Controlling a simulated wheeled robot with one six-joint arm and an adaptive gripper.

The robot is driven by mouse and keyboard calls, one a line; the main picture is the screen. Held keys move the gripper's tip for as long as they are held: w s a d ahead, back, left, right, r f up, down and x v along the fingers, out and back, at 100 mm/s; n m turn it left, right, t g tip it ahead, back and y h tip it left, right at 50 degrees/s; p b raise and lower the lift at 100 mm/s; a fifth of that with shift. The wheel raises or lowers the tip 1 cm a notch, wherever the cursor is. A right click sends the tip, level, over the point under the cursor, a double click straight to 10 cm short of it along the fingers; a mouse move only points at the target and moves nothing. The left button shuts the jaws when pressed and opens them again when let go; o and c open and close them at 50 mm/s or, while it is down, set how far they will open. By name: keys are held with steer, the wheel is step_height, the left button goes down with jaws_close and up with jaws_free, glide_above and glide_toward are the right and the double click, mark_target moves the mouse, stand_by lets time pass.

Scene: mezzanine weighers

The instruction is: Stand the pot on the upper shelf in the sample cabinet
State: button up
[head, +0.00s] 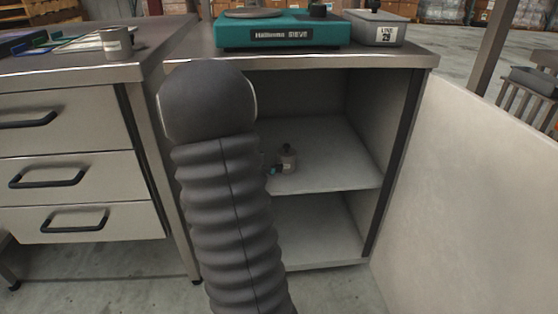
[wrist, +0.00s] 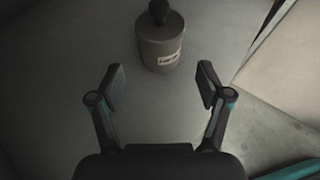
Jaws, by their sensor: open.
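The pot (head: 288,162) is a small grey-beige cylinder with a black knob on top and a pale label. It stands upright on the upper shelf (head: 330,165) of the open sample cabinet (head: 398,130). In the wrist view the pot (wrist: 161,48) is just beyond my fingertips, roughly centred between them. My gripper (wrist: 162,82) is open, with a visible gap on each side and no finger seen touching the pot. In the head view my arm hides the left part of the cabinet and most of my gripper; only a small teal and dark bit shows beside the pot.
A drawer unit (head: 65,110) with a metal tin (head: 116,43) on top is at left. The shelf right of the pot is clear.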

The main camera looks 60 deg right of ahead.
steer(key=shift+v, duration=1.85)
steer(key=shift+a+r, duration=0.2)
steer(key=shift+a, duration=0.1)
steer(key=s+a+r+m+t+y, duration=0.2)
steer(key=s+a+m+y, duration=0.1)
steer(key=a, duration=1)
steer(key=s+a+r+m+t+y, duration=0.3)
steer(key=a+m, duration=0.4)
steer(key=a, duration=0.7)
steer(key=s+a+r+m+t+y, duration=0.2)
steer(key=a+y, duration=0.5)
steer(key=a, duration=0.6)
steer(key=s+m+t, duration=0.1)
steer(key=s+m, duration=0.1)
steer(key=m, duration=0.1)
steer(key=shift+s+a+r+m, duration=0.25)
steer(key=shift+s+a+m, duration=0.05)
steer(key=shift+s+a, duration=0.1)
